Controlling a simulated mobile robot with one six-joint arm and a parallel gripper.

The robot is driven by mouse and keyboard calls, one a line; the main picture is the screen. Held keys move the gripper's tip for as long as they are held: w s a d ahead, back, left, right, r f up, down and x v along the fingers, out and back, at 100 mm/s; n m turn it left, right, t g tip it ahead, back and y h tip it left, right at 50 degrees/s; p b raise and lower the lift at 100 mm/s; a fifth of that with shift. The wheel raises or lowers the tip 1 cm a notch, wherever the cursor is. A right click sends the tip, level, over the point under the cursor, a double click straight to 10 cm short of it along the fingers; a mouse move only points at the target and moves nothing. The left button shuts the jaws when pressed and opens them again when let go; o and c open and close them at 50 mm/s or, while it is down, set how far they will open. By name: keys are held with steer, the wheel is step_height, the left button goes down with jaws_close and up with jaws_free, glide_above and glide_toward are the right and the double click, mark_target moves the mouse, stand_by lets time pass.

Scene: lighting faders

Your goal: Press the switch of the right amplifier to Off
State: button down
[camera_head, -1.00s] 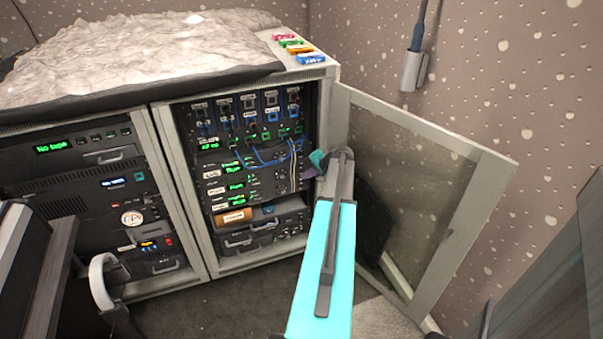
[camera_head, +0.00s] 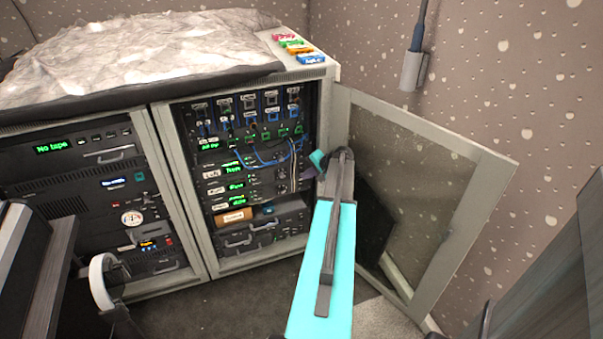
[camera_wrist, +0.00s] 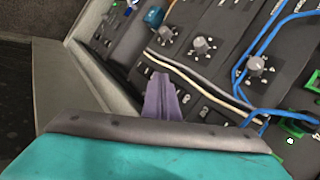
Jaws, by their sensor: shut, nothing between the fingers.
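The amplifier rack (camera_head: 246,213) stands in the open right-hand cabinet, with stacked units showing green displays (camera_head: 235,186). Their labels are too small to read surely, so I cannot tell which is the right amplifier. My gripper (camera_head: 310,171) is at the right side of these units, its fingers pointing at the panel. In the wrist view, the shut purple fingers (camera_wrist: 161,97) are empty and lie over a row of small dark switches (camera_wrist: 204,112). The fingers hide part of that row. I cannot tell whether they touch a switch, or which way each switch is set.
Grey knobs (camera_wrist: 201,45) and looping blue cables (camera_wrist: 265,45) lie close to the fingers. The glazed cabinet door (camera_head: 455,235) stands open to the right of my arm. A left cabinet (camera_head: 75,190) adjoins. Carpet floor (camera_head: 215,305) lies in front.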

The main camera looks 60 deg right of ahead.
steer(key=shift+w+d, duration=0.1)
steer(key=shift+w, duration=0.05)
steer(key=shift+w+d, duration=0.15)
steer(key=shift+w, duration=0.05)
steer(key=shift+w+d, duration=0.15)
steer(key=shift+w, duration=0.1)
stand_by(0.9)
steer(key=shift+s, duration=0.1)
stand_by(0.3)
steer(key=shift+s+a, duration=0.45)
steer(key=shift+s, duration=0.05)
steer(key=s+a, duration=0.3)
steer(key=s, duration=0.1)
steer(key=shift+r, duration=0.35)
stand_by(0.5)
steer(key=shift+w, duration=0.1)
stand_by(0.3)
